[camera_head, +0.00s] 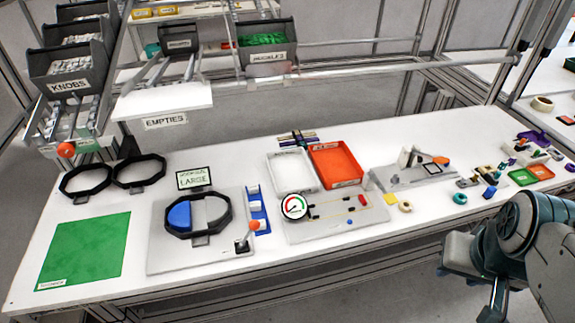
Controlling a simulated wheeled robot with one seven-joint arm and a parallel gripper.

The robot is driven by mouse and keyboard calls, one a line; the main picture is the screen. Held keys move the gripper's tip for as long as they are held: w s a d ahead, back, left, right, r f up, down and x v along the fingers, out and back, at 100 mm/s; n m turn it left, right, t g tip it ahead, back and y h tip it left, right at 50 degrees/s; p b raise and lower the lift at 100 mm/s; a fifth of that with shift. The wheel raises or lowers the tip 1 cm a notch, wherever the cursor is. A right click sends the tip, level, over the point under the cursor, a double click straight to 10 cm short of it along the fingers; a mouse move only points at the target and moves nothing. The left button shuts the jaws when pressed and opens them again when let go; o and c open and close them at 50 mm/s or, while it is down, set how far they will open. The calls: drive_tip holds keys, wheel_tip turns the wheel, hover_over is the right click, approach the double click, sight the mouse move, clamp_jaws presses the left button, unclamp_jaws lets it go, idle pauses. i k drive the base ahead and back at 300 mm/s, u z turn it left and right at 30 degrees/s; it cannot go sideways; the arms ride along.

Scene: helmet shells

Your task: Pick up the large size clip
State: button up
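A narrow blue rack (265,222) stands on the table, right of the black ring fixture. It holds a few white clip-like pieces (256,207) in a row. Their size marks are too small to read, so I cannot tell which one is the large size clip. A small sign (195,178) behind the ring fixture reads "LARGE". My gripper (496,302) is at the lower right, in front of the table edge and far from the blue rack. It is partly cut off by the frame, and its finger opening is not clear.
A black ring fixture (170,231) with a blue insert sits on a grey plate beside an orange-knobbed lever (247,237). Right of the rack are a dial gauge (294,206) on a board, a white tray (291,187) and an orange tray (336,181). A green mat (85,250) lies left.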

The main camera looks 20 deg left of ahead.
sight(253, 189)
drive_tip(key=u, duration=0.15)
drive_tip(key=i, duration=0.6)
drive_tip(key=u, duration=0.9)
drive_tip(key=i, duration=0.45)
drive_tip(key=u, duration=0.55)
